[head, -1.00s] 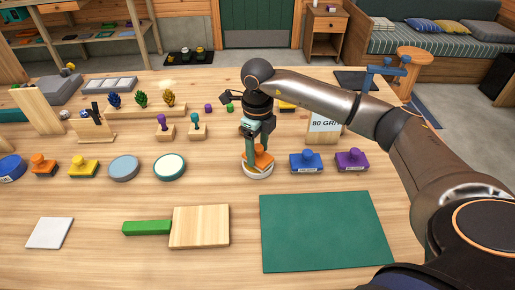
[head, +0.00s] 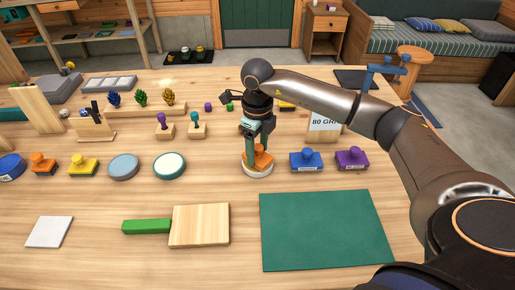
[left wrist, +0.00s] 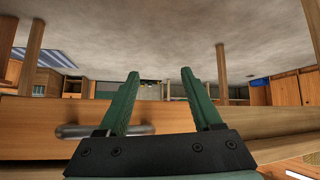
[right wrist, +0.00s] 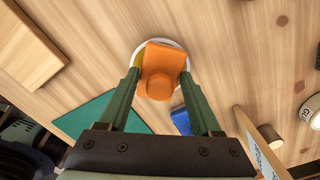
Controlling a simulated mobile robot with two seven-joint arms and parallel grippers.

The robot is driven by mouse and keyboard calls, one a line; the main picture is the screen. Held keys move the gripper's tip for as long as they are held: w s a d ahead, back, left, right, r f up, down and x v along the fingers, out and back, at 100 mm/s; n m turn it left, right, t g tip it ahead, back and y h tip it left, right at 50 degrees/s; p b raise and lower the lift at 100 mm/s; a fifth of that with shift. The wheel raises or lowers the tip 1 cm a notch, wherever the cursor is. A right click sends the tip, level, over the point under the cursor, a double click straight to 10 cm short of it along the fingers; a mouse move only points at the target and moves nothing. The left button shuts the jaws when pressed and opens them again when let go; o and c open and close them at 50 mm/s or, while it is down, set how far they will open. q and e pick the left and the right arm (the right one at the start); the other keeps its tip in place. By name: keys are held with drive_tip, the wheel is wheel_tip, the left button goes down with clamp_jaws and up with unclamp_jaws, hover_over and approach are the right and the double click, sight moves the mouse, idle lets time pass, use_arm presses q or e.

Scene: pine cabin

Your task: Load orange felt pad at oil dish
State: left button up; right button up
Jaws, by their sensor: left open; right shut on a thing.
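The orange felt pad (head: 262,161), a block with a knob on top, is at a round white-rimmed dish (head: 257,173) near the table's middle. My right gripper (head: 258,148) is shut on the pad from above. In the right wrist view the pad (right wrist: 161,70) covers most of the dish (right wrist: 184,47), with a little yellow showing at its left. I cannot tell whether the pad touches the dish's bottom. My left gripper (left wrist: 160,78) is open and empty in its wrist view, away from the table's objects; it is outside the head view.
A blue pad (head: 306,162) and a purple pad (head: 352,160) stand right of the dish. A teal-rimmed dish (head: 169,166) and a grey-blue dish (head: 124,167) stand left. A green mat (head: 325,230) and a wooden board (head: 200,226) lie in front. An 80 grit sign (head: 325,122) stands behind.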

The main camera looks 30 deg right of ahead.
sight(258, 146)
idle(0.3)
drive_tip(key=shift+r+p, duration=2.7)
drive_tip(key=shift+r, duration=0.8)
use_arm(q)
wheel_tip(258, 146, up, 5)
drive_tip(key=shift+r, duration=0.1)
use_arm(e)
drive_tip(key=shift+f, duration=0.1)
